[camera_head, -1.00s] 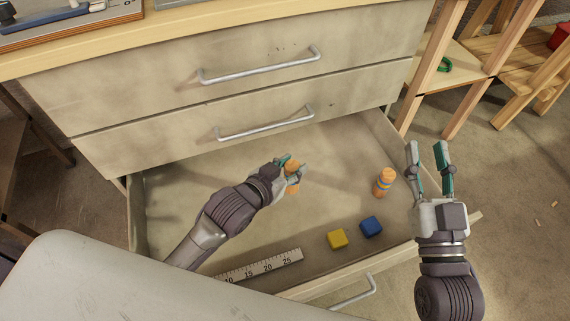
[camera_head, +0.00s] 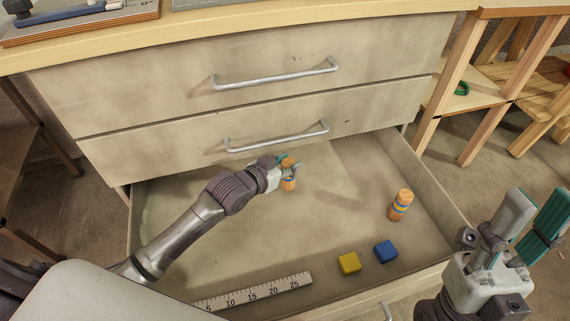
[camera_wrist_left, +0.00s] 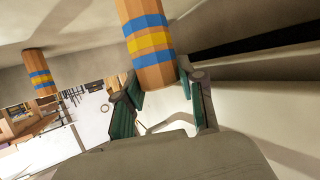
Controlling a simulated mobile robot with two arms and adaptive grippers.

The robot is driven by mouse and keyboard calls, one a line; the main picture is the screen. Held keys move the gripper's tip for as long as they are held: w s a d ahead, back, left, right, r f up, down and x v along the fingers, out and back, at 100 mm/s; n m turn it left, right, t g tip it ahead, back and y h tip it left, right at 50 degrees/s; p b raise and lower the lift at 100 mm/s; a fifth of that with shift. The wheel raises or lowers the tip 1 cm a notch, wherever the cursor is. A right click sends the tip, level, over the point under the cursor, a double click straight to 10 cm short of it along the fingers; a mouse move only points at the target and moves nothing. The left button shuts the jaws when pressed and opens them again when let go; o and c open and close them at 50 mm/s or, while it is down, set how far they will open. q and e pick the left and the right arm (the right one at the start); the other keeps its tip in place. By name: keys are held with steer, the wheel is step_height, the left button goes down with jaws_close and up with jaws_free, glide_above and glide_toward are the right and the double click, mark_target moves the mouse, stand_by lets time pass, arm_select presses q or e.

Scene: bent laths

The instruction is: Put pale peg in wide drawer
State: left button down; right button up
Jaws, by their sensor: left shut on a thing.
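An orange-brown wooden peg (camera_head: 289,182) with coloured bands is upright in the pulled-out drawer (camera_head: 240,235), towards the back. My left gripper (camera_head: 283,165) is shut on its upper part. In the left wrist view the held peg (camera_wrist_left: 146,40) has blue and yellow bands, and its end lies between the teal fingers (camera_wrist_left: 155,95). I cannot tell whether its base touches the drawer floor. My right gripper (camera_head: 520,232) is open and empty, right of the drawer.
A yellow block (camera_head: 349,263), a blue block (camera_head: 386,251) and a ruler (camera_head: 262,291) lie near the drawer's front. Two shut drawers with handles (camera_head: 277,75) are above. A wooden shelf (camera_head: 500,88) stands at the right. The middle of the drawer floor is clear.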

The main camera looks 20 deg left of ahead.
arm_select(q)
steer(key=shift+w+a+f+b, duration=0.45)
steer(key=shift+w+f, duration=0.2)
steer(key=shift+f, duration=0.1)
steer(key=shift+w+a+f, duration=0.2)
steer(key=shift+w+f, duration=0.1)
steer(key=shift+w, duration=0.05)
steer(key=shift+r, duration=0.1)
steer(key=c, duration=1)
jaws_free()
